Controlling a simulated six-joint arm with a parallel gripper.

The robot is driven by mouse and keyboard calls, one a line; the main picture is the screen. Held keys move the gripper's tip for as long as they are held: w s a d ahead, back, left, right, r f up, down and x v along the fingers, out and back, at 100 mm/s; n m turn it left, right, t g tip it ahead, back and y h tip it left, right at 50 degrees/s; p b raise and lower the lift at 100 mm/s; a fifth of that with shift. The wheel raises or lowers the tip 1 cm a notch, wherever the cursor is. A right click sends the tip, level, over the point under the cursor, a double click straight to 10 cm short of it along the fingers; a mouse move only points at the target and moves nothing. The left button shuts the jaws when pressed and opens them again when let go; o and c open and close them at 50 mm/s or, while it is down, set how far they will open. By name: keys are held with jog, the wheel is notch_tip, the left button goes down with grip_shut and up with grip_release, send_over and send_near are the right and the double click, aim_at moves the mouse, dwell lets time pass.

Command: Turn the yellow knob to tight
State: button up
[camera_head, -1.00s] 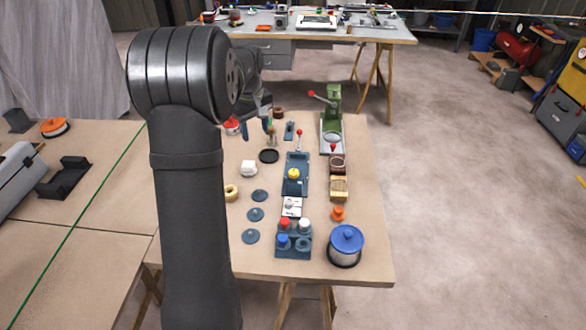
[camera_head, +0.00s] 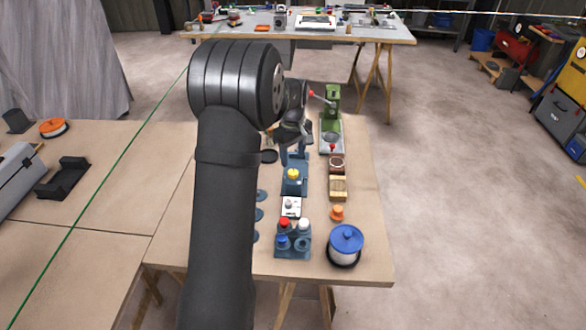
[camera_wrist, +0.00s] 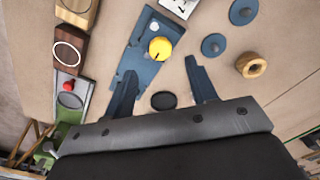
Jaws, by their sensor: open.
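The yellow knob (camera_head: 293,174) sits on a dark blue base plate (camera_head: 295,187) in the middle of the bench. In the wrist view the yellow knob (camera_wrist: 160,48) is round and in plain sight, with the blue plate (camera_wrist: 135,65) around it. My gripper (camera_head: 294,150) is just behind the knob in the head view. In the wrist view my gripper (camera_wrist: 160,68) is open and empty, its two blue fingers apart, with the knob just beyond the gap between their tips. The gripper does not appear to touch the knob. The far part of the plate is hidden by the gripper in the head view.
A green press (camera_head: 332,120) with a red-tipped lever stands close to the right.

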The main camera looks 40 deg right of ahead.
aim_at(293, 171)
notch_tip(293, 171, down, 6)
jog(key=shift+f, duration=0.15)
jog(key=shift+c, duration=0.4)
jog(key=c, duration=0.9)
